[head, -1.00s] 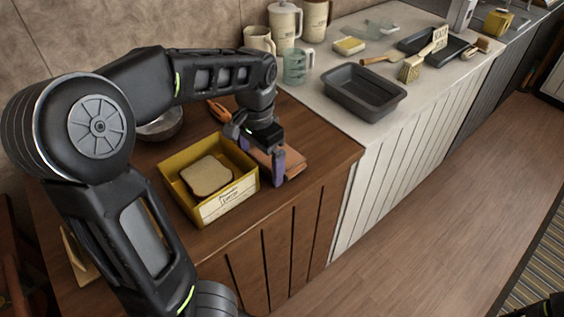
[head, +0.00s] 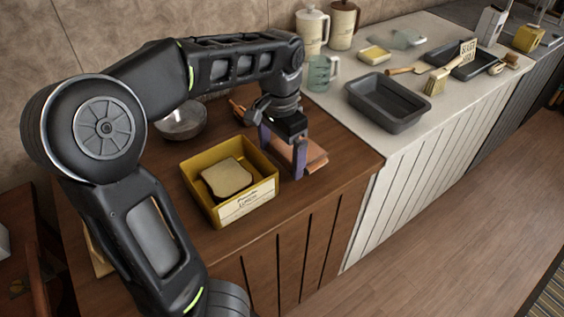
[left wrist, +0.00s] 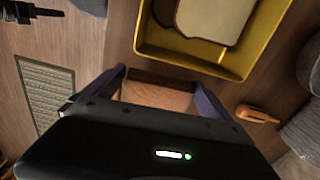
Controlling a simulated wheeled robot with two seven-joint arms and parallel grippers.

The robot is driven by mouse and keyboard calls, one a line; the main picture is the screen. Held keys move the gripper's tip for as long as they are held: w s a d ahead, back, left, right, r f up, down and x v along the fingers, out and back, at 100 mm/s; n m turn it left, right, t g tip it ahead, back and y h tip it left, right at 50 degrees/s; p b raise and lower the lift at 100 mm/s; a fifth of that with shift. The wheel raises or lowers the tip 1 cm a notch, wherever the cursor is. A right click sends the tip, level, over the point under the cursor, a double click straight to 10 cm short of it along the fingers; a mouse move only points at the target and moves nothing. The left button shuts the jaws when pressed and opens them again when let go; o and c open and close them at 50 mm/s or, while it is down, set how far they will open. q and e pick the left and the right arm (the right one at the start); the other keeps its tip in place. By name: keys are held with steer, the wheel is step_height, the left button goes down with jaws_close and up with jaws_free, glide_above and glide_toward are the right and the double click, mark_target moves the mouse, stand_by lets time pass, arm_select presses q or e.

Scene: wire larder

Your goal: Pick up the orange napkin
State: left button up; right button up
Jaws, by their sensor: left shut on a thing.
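The orange napkin (head: 314,156) is a folded, brownish-orange cloth on the brown wooden counter, right of the yellow bin. My left gripper (head: 283,160) reaches down over it, with its purple-grey fingers on either side, shut on the napkin. In the left wrist view the napkin (left wrist: 158,94) lies between the two fingers of the left gripper (left wrist: 160,85). The gripper hides part of the napkin in the head view. I cannot tell whether it is clear of the counter. My right gripper is not in view.
A yellow bin (head: 247,207) with a bread slice (head: 227,177) stands close left of the gripper. A metal bowl (head: 182,122) and an orange-handled item (left wrist: 257,115) are behind. A dark loaf pan (head: 388,103) sits on the white counter to the right.

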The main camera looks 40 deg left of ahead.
arm_select(q)
step_height(320, 180, up, 6)
steer(key=shift+f, duration=0.2)
steer(key=shift+f, duration=0.1)
stand_by(0.5)
